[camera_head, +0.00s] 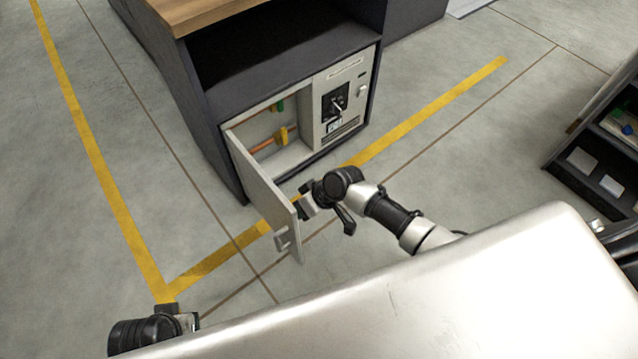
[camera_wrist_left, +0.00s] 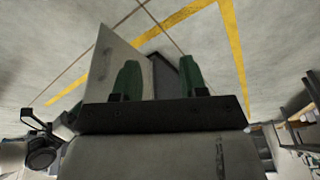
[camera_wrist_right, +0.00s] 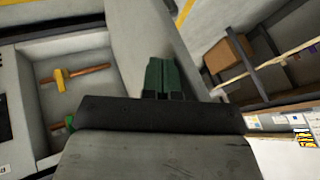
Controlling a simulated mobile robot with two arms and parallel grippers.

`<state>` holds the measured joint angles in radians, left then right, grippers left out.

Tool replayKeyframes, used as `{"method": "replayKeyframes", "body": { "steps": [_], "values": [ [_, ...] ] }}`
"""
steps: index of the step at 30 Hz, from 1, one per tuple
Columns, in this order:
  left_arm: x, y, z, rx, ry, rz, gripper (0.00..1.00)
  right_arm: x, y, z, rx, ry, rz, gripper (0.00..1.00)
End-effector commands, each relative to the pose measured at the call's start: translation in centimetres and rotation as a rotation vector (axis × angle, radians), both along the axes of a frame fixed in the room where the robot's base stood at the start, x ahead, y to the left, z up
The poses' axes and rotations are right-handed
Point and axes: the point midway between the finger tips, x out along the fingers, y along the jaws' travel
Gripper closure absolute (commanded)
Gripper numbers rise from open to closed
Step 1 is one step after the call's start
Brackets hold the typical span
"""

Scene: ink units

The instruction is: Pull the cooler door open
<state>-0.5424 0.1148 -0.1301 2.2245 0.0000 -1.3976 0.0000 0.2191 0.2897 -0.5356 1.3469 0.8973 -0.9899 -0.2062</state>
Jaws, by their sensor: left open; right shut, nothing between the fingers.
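The cooler door (camera_head: 263,190) stands swung well out from the grey cooler unit (camera_head: 345,100). Its handle (camera_head: 282,238) is on the outer face near the free edge. Behind the door the compartment shows copper pipes and a yellow valve (camera_head: 285,135). My right gripper (camera_head: 303,205) is shut and empty at the inner side of the door, near its free edge; whether it touches is unclear. In the right wrist view its green fingers (camera_wrist_right: 161,75) are together against the door panel (camera_wrist_right: 145,40). My left gripper (camera_wrist_left: 168,78) is open and empty, with the door (camera_wrist_left: 115,65) beyond it.
A dark cabinet with a wooden top (camera_head: 195,12) houses the cooler unit. A dark shelf rack (camera_head: 590,165) with small items stands at the right. Yellow floor lines (camera_head: 110,200) cross the grey floor. The floor left of the door is clear.

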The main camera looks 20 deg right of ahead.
Motion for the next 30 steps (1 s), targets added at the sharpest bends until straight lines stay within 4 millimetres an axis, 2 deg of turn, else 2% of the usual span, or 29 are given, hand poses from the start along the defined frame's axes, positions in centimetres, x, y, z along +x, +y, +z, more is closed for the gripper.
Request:
{"method": "replayKeyframes", "body": {
  "steps": [9, 12, 17, 30],
  "values": [
    [0.1, -0.2, -6.0, 0.002, 0.034, -0.006, 0.57, -1.7, 3.9, 0.2, 0.004, 0.001, -0.049, 1.0],
    [0.0, -0.2, -7.3, 0.002, 0.039, -0.008, 0.57, -2.0, 4.9, 0.1, 0.003, 0.001, -0.047, 1.0],
    [-0.1, -0.2, -8.1, 0.001, 0.04, -0.008, 0.57, -2.2, 5.4, 0.0, 0.002, 0.0, -0.048, 1.0],
    [-0.2, -0.1, -8.2, 0.001, 0.04, -0.009, 0.57, -2.2, 5.3, 0.0, 0.001, -0.001, -0.049, 1.0]
  ]
}}
